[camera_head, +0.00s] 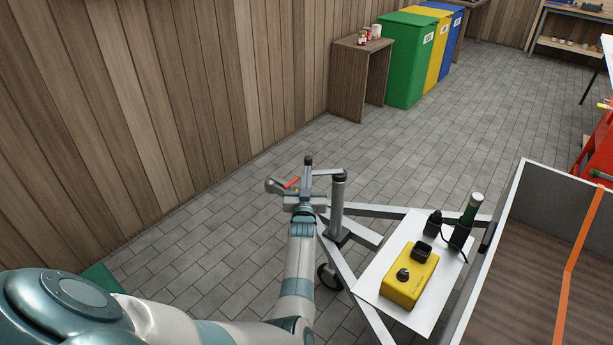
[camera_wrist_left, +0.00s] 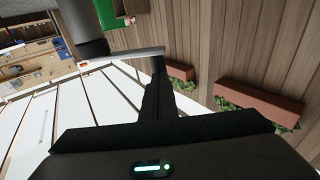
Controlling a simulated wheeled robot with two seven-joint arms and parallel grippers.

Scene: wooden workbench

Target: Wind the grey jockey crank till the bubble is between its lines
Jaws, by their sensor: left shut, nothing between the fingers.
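The grey jockey post (camera_head: 338,205) stands upright on the trailer's drawbar, with a grey crank arm (camera_head: 325,170) reaching left from its top to a dark upright knob (camera_head: 308,160). My left gripper (camera_head: 306,184) is shut, with nothing held, just below the knob and left of the post; whether it touches the crank is unclear. The left wrist view shows its dark closed fingers (camera_wrist_left: 158,82) near a grey bar (camera_wrist_left: 125,56), likely the crank arm. I cannot make out the bubble or its lines. My right gripper is not in view.
The trailer bed (camera_head: 530,240) with an orange strap fills the right. A wooden wall runs along the left. Tiled floor beyond the crank is clear.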

